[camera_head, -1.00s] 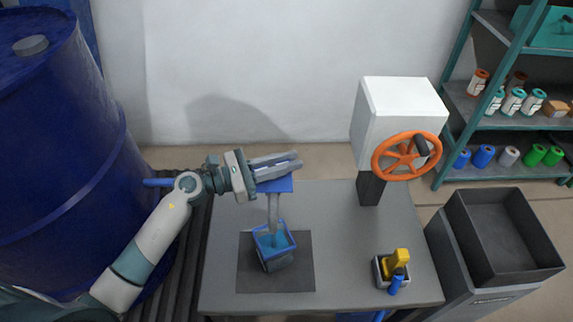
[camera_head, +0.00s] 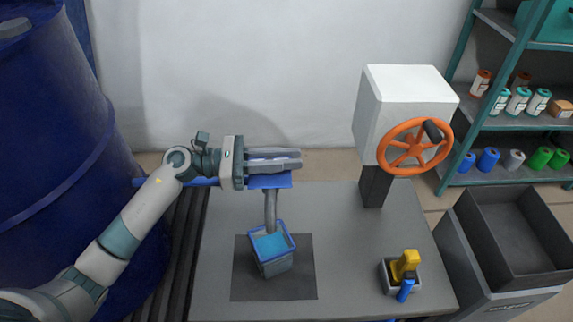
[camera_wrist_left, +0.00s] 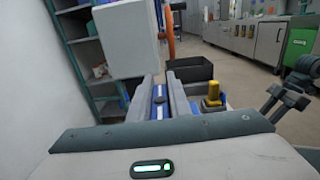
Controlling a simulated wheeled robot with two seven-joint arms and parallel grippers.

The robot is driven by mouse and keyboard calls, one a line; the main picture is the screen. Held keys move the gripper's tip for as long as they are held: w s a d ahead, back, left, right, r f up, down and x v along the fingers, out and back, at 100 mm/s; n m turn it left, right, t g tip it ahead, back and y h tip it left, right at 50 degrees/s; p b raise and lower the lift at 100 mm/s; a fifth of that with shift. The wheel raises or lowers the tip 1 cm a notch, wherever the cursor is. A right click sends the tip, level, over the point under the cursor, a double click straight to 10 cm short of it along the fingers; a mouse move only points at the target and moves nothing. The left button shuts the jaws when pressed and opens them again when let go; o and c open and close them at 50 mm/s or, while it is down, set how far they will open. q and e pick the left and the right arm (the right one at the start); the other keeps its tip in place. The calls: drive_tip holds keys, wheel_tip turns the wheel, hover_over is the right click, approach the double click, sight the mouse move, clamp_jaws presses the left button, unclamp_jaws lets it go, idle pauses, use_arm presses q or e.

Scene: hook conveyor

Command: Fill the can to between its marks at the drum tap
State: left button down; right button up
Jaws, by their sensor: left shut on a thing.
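The open-topped can (camera_head: 272,262) with a blue rim stands on a dark square mat (camera_head: 243,281) on the grey table. Blue liquid (camera_head: 270,243) shows inside it; I cannot make out the marks. A blue tap (camera_head: 272,182) from the big blue drum (camera_head: 60,160) reaches over the table. A grey column, spout or stream, (camera_head: 270,208) runs from it down into the can. My left gripper (camera_head: 290,160) is shut on the tap's blue handle, seen between the fingers in the left wrist view (camera_wrist_left: 158,100).
A white box with an orange handwheel (camera_head: 414,146) stands at the table's back right. A small holder with a yellow-topped item (camera_head: 404,265) is at the front right. A dark open bin (camera_head: 520,238) and shelves of bottles are beyond. A dark jointed part (camera_wrist_left: 285,98) shows at right.

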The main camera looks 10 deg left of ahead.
idle(0.3)
use_arm(q)
drive_tip(key=c, duration=1.6)
unclamp_jaws()
drive_tip(key=shift+c, duration=0.2)
